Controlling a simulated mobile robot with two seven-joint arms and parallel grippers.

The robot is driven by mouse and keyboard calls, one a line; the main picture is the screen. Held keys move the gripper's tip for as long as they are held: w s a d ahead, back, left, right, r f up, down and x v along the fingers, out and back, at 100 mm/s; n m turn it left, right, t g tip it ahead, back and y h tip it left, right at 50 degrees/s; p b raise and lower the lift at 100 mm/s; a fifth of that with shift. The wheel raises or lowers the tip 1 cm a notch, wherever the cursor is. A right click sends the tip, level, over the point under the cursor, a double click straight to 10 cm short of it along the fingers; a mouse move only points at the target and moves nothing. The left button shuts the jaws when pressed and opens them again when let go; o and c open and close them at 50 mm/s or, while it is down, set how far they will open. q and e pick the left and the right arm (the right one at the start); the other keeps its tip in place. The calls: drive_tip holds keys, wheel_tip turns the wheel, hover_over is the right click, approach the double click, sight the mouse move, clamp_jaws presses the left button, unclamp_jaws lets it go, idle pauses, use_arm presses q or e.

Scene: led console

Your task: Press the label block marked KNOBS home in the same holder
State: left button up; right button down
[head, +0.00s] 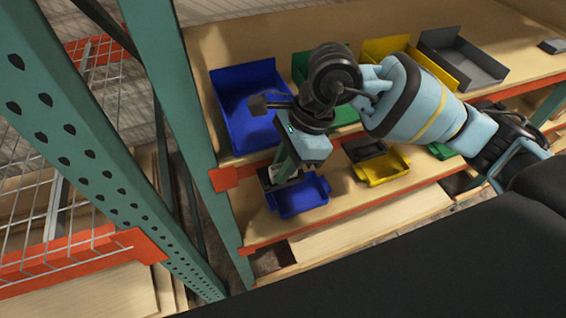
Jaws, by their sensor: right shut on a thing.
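My right gripper (276,178) reaches down in front of the upper shelf edge, beside the small blue bin (305,197) on the lower shelf. It is shut on a small piece, taken as the label block, which is mostly hidden by the fingers and wrist. No KNOBS lettering is readable. The holder cannot be made out at this size, and I cannot tell how the block sits in it. My left gripper is not in view.
A large blue bin (232,115), a yellow bin (397,47) and a grey bin (470,65) stand on the upper shelf. A small yellow bin (385,172) sits on the lower shelf. A green rack post (85,150) stands left; orange beams (345,208) edge the shelves.

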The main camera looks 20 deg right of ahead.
drive_tip(key=shift+f, duration=0.15)
drive_tip(key=c, duration=1.5)
unclamp_jaws()
drive_tip(key=shift+s, duration=0.1)
drive_tip(key=shift+c, duration=0.2)
drive_tip(key=shift+o, duration=1.2)
drive_tip(key=shift+s, duration=0.1)
drive_tip(key=shift+d, duration=0.1)
drive_tip(key=v, duration=0.8)
